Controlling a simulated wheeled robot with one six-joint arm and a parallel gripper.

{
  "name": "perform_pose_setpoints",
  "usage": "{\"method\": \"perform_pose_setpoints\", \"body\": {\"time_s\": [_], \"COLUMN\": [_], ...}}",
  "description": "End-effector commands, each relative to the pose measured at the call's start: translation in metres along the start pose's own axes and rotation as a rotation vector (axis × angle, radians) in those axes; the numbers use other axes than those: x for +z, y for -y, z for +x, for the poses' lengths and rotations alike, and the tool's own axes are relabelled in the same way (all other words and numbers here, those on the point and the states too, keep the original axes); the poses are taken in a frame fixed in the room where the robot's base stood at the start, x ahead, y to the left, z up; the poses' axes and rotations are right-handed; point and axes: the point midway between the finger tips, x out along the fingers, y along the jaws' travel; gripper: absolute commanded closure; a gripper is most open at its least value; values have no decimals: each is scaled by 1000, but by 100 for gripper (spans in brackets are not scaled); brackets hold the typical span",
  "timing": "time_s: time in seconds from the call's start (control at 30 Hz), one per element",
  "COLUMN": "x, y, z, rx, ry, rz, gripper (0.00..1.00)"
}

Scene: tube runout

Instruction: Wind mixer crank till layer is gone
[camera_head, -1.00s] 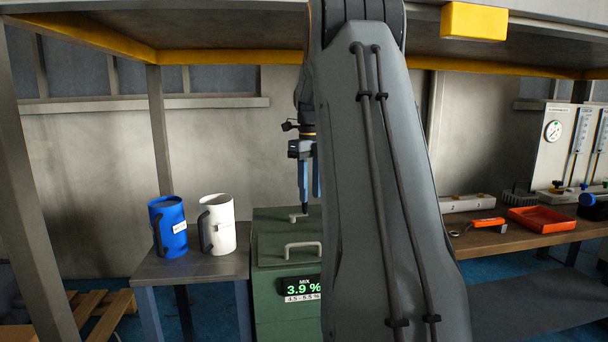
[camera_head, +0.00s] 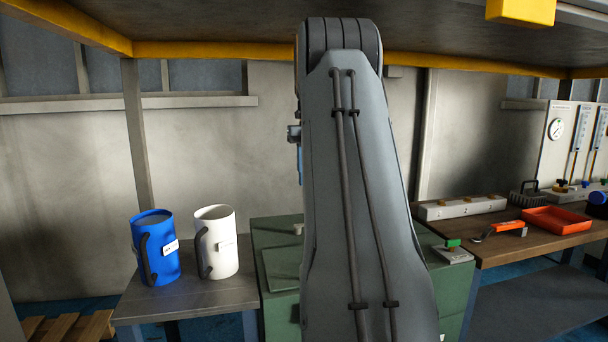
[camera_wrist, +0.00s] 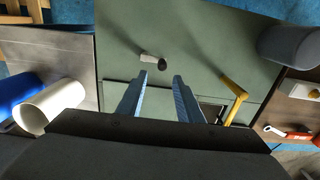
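The green mixer cabinet (camera_head: 272,236) stands mid-scene, largely behind my arm in the head view; its top (camera_wrist: 195,35) fills the wrist view. A short pale grey peg (camera_wrist: 149,58) with a dark round spot beside it is on that top; a small pale piece (camera_head: 298,228) also shows in the head view. A yellow bent handle (camera_wrist: 235,88) is right of my fingers. I cannot tell which of these is the crank. My gripper (camera_wrist: 160,82) is open and empty, its two blue fingers apart, with the peg just beyond their tips. In the head view my arm hides the fingers.
A blue jug (camera_head: 157,250) and a white jug (camera_head: 216,243) stand on the small table at left. The right bench holds an orange tray (camera_head: 556,220), an orange-handled tool (camera_head: 505,227) and a pale block (camera_head: 460,207). A yellow-edged shelf (camera_head: 210,50) hangs above.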

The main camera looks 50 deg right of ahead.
Motion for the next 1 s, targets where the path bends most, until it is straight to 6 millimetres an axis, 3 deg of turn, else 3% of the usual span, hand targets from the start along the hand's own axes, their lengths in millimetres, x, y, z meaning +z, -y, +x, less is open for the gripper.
{"method": "perform_pose_setpoints", "body": {"time_s": [1.0], "x": [0], "y": [3], "z": [91], "rx": [0], "ry": [0], "rz": [3], "gripper": [67]}}
